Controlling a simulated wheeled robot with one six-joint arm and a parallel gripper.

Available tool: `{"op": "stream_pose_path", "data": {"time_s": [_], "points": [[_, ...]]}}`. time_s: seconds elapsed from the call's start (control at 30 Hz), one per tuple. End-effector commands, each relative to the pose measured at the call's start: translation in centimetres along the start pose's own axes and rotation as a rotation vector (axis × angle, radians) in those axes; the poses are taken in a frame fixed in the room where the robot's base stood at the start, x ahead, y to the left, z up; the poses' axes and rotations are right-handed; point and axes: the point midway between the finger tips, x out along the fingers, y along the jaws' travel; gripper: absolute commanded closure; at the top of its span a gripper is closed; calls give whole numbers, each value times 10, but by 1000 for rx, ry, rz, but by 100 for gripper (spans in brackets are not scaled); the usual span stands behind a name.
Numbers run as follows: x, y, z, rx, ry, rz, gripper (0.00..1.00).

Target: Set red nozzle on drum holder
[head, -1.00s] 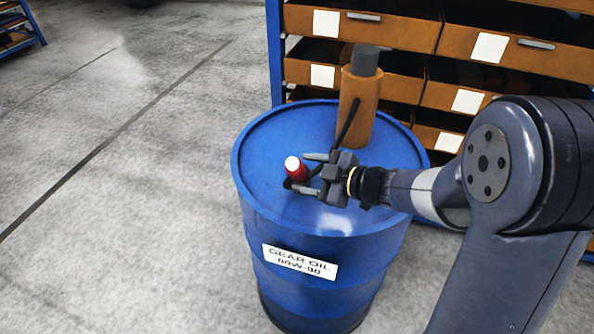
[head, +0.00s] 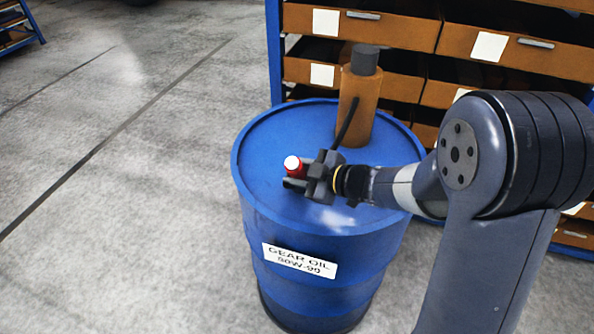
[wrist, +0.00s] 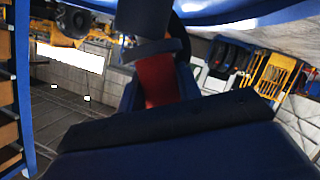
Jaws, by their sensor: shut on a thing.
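The red nozzle (head: 296,170) has a white top end and is over the top of the blue drum (head: 270,215). My gripper (head: 296,175) reaches in from the right and is shut on the nozzle. The nozzle's red side also shows between dark gripper parts in the wrist view (wrist: 157,80). A dark part shows just below the nozzle; I cannot tell whether it is a finger or the holder. My gripper hides the nozzle's lower end, so contact with the drum top cannot be told.
A brown cylinder with a grey top (head: 358,105) stands at the back of the drum top, with a thin black rod leaning beside it. A shelf with brown bins (head: 390,32) stands behind. The floor (head: 110,180) left of the drum is clear.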

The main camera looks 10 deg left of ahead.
Motion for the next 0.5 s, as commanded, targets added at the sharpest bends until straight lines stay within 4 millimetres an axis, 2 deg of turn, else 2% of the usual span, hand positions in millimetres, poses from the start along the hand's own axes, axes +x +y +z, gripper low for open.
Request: {"op": "stream_pose_path", "data": {"time_s": [0.03,0.2,0.5], "points": [[0,0,0,-1,0,0,87],[0,0,0,-1,0,-1,100],[-1,2,-2,-3,2,1,100]]}}
